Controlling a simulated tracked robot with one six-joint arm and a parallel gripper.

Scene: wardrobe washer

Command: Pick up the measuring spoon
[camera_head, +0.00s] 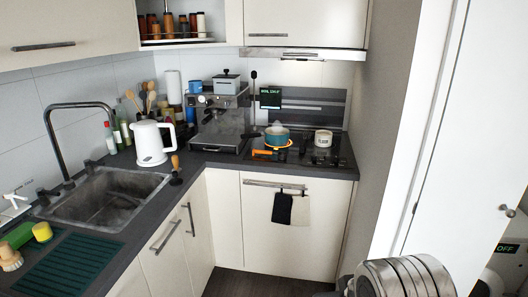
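I cannot make out a measuring spoon for certain in the head view. A small orange item (268,152) lies at the front left of the dark cooktop (325,160), beside a teal pot (277,137); its exact shape is too small to tell. Several wooden utensils stand in a holder at the back left of the counter, too small to identify. A grey ribbed part of my own arm shows at the bottom right. My gripper's fingertips are not in view.
A sink (105,200), white kettle (150,143) and coffee machine (217,120) line the dark counter. A plunger-like tool (176,170) stands at the counter edge. A white canister (323,139) is on the cooktop. A white door (470,130) is at right. Some floor is clear below.

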